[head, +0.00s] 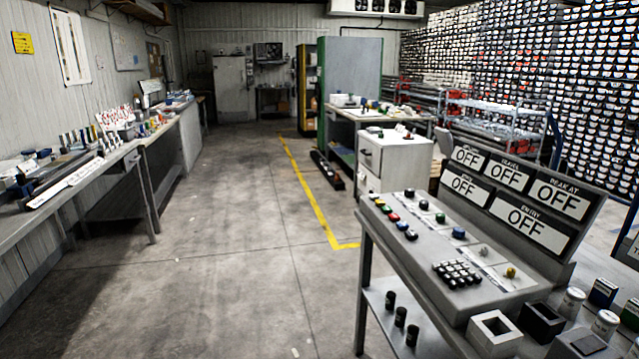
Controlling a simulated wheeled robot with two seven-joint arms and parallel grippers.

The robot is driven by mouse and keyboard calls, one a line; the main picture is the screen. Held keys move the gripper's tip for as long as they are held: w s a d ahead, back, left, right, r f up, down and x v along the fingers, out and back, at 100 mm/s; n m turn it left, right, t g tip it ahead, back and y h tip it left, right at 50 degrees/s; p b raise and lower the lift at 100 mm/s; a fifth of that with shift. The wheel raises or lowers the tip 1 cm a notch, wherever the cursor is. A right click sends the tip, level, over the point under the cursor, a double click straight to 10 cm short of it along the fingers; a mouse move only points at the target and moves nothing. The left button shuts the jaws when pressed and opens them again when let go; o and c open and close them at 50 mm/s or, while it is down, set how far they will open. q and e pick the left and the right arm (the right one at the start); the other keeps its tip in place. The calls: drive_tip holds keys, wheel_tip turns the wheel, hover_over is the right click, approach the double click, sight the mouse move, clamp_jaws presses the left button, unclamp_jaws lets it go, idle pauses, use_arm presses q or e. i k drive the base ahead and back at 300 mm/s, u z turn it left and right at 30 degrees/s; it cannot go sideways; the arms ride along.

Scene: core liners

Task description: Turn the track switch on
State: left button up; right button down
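A grey control console (480,303) stands on the bench at the right. Its sloped top has several coloured knobs or buttons, including a red one (394,217), a green one (440,217), a blue one (459,232) and a yellow one (511,272), plus a black keypad (458,272). Behind them an upright sign board (575,242) carries several white plates, all reading OFF; one is headed ENTRY (522,220). The small labels are too blurred to tell which control is the track switch. Neither of my grippers is in view.
The console's metal bench (365,290) has open boxes and jars at its near end and dark cylinders on its lower shelf. A white cabinet (398,158) stands behind it. A long workbench (62,182) lines the left wall. The concrete floor (235,220) between is clear.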

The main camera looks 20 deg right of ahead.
sight(409, 193)
drive_tip(key=u, duration=0.2)
drive_tip(key=i, duration=2)
drive_tip(key=z, duration=2.45)
